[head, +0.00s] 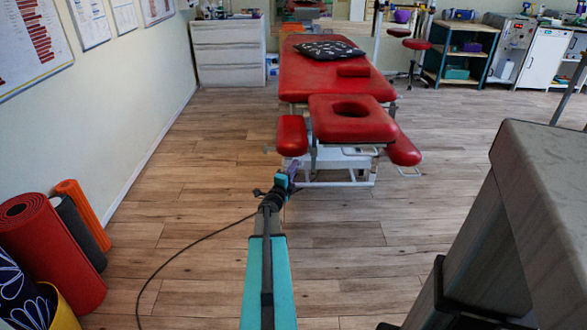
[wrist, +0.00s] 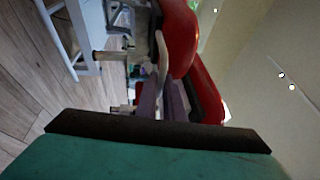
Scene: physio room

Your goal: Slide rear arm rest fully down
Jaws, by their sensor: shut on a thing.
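The red treatment table (head: 330,72) has a headpiece with a face hole (head: 352,120) at its near end. A red arm rest (head: 291,135) hangs at the left of the headpiece, and another arm rest (head: 403,150) sits lower at the right. My gripper (head: 292,171) is just below the left arm rest. In the wrist view, my gripper's purple fingers (wrist: 163,98) are shut around a pale curved metal bar (wrist: 161,62) beside the red pad (wrist: 178,38). The exact contact is partly hidden by the gripper body.
Rolled mats (head: 45,250) stand at the left wall. A dark cable (head: 170,265) lies on the floor left of my arm. A grey block-like structure (head: 500,220) fills the right foreground. The wooden floor (head: 200,150) left of the table is clear.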

